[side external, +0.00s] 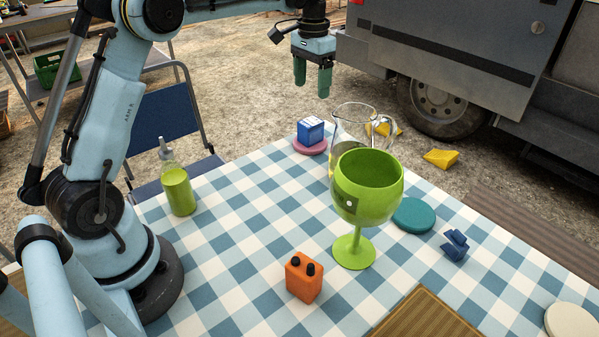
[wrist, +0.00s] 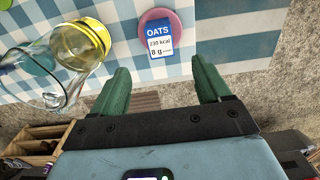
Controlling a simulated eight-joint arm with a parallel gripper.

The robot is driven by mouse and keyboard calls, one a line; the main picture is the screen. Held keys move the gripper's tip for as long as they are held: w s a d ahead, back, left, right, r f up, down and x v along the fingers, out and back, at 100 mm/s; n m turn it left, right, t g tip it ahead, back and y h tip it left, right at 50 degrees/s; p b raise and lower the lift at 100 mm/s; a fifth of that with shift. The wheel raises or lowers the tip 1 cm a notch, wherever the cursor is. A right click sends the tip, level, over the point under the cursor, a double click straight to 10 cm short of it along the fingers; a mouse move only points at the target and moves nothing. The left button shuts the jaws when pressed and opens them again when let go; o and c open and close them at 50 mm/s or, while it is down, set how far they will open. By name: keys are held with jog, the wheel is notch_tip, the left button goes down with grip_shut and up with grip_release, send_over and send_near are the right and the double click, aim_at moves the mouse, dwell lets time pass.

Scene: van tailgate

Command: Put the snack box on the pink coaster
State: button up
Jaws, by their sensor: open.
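The snack box (side external: 310,130) is a small blue and white carton. It rests on the pink coaster (side external: 310,148) near the table's far edge. In the wrist view the box (wrist: 159,40) reads "OATS" and lies over the lower part of the round pink coaster (wrist: 160,16). My gripper (side external: 312,92) has green fingers and is raised above and beyond the box, apart from it. In the wrist view its fingers (wrist: 158,88) are spread wide with nothing between them.
A glass jug (side external: 358,125) stands right of the coaster. A large green goblet (side external: 368,190), teal coaster (side external: 414,215), blue piece (side external: 455,245), orange block (side external: 303,277), green bottle (side external: 178,188) and wooden board (side external: 425,318) share the checked table. Open air surrounds my gripper.

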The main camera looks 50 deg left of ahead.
jog(key=s+d+r+t, duration=0.45)
jog(key=s+d, duration=0.35)
jog(key=s, duration=0.2)
jog(key=s+d+f+t, duration=0.1)
jog(key=s+d+f, duration=0.1)
jog(key=s, duration=0.3)
jog(key=s+d+f+t, duration=0.1)
jog(key=s+d+f, duration=0.1)
jog(key=s+f, duration=0.2)
jog(key=shift+s+d+t, duration=0.25)
jog(key=shift+s+t, duration=0.1)
jog(key=shift+s, duration=0.45)
